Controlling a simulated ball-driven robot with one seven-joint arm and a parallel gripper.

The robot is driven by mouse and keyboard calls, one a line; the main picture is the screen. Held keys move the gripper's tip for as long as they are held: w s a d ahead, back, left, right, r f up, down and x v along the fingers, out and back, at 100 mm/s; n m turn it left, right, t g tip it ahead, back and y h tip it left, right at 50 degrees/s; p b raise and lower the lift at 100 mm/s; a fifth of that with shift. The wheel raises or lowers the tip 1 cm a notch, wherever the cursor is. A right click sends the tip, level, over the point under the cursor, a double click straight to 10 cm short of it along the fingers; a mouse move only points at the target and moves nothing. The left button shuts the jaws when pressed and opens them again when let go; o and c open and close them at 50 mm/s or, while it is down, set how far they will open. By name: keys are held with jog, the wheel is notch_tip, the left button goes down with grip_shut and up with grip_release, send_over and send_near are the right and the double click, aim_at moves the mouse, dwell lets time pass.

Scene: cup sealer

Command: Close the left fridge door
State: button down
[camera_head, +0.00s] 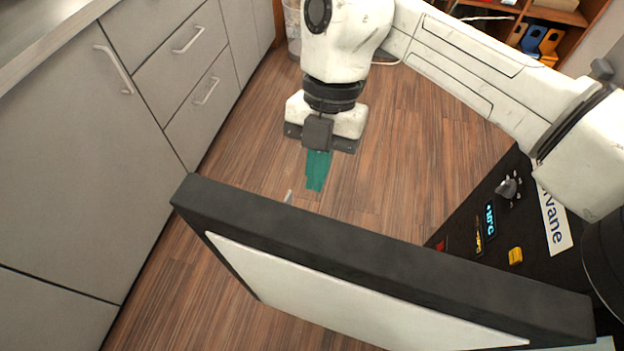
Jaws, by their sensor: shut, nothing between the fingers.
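The fridge door (380,255) stands open across the lower middle of the view, its dark top edge running from the left down to the lower right. Its white inner panel (350,303) faces me. The dark fridge body (474,206) shows at the right, with a lit temperature display, a knob and a yellow switch. My gripper (316,188) is shut and empty, its teal fingers together beyond the door on its outer side. A small grey piece (288,196), perhaps the door handle, shows just beyond that edge.
Grey cabinets (60,170) with drawers and handles line the left side, close to the door's free end. A shelf (560,15) with blue and yellow items stands at the back right. Wooden floor (400,130) is clear around my gripper.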

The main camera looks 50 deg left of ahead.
jog(key=shift+s+d, duration=0.25)
jog(key=shift+s, duration=0.3)
jog(key=shift+s+d, duration=0.25)
jog(key=shift+s, duration=0.25)
jog(key=shift+s, duration=0.1)
